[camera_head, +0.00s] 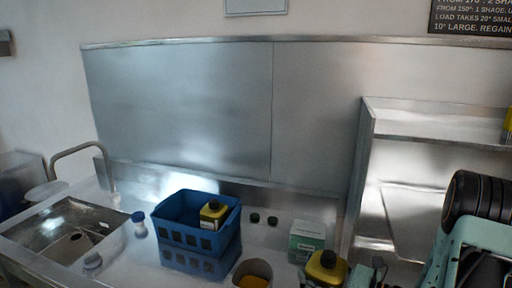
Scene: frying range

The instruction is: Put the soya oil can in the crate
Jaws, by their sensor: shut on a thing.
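A yellow can with a dark cap (325,268) is at the bottom of the head view, right of centre. My gripper (352,275) is at its right side and shut on it; the fingers are only partly visible, and the can's lower part is cut off by the frame edge. The blue crate (182,261) stands on the steel counter to the left. I cannot read either label, so I cannot tell which is soya oil.
Between crate and gripper stand a round container with orange-yellow contents (252,271) and a green-and-white box (308,241). A blue-capped bottle (139,225) and sink (65,228) are left; a steel shelf (435,122) is right.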

